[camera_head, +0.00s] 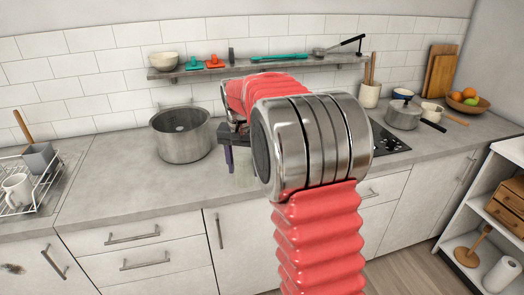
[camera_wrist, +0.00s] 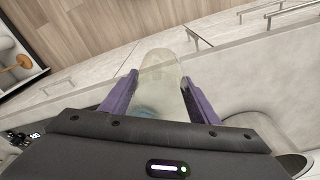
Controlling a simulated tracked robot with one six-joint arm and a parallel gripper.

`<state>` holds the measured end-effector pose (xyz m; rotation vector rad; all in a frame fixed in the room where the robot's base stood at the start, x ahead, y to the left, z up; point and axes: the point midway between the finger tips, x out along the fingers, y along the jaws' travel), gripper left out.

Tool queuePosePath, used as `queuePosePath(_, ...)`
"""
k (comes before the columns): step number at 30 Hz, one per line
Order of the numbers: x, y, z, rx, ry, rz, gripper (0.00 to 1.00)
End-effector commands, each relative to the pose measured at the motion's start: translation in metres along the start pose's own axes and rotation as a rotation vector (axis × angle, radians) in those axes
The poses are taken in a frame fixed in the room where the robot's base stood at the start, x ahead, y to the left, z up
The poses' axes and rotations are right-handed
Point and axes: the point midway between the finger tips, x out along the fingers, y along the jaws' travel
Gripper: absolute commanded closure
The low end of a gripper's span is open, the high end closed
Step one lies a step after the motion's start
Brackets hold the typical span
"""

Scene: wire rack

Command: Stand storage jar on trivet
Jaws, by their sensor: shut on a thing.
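The storage jar is a pale, see-through vessel (camera_wrist: 158,72) between the two purple fingers of my gripper (camera_wrist: 160,92) in the wrist view. My gripper is shut on it. In the head view the jar (camera_head: 244,170) shows faintly below my gripper (camera_head: 235,155), near the counter's front edge, partly hidden by my arm. A bluish patch shows at the jar's near end in the wrist view; I cannot tell what it is. I cannot make out the trivet in either view; my arm covers part of the counter.
A large steel pot (camera_head: 181,135) stands on the counter (camera_head: 110,178) left of my gripper. A dark hob (camera_head: 388,142) and a lidded saucepan (camera_head: 403,115) are to the right. A wall shelf (camera_head: 200,71) runs behind. A dish rack (camera_head: 40,190) is far left.

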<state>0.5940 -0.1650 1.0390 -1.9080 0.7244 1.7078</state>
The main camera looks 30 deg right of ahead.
Motion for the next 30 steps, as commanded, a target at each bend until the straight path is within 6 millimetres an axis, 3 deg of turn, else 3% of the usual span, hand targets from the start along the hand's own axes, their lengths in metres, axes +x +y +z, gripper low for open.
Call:
queuePosePath(6, 0.056, -0.061, 0.064, -0.352, -0.004, -0.039, 0.76)
queuePosePath(12, 0.095, -0.095, 0.119, -0.619, 0.003, -0.07, 0.76)
queuePosePath(15, 0.105, -0.103, 0.134, -0.693, 0.008, -0.079, 0.76)
queuePosePath(30, 0.109, -0.106, 0.141, -0.725, 0.01, -0.082, 0.76)
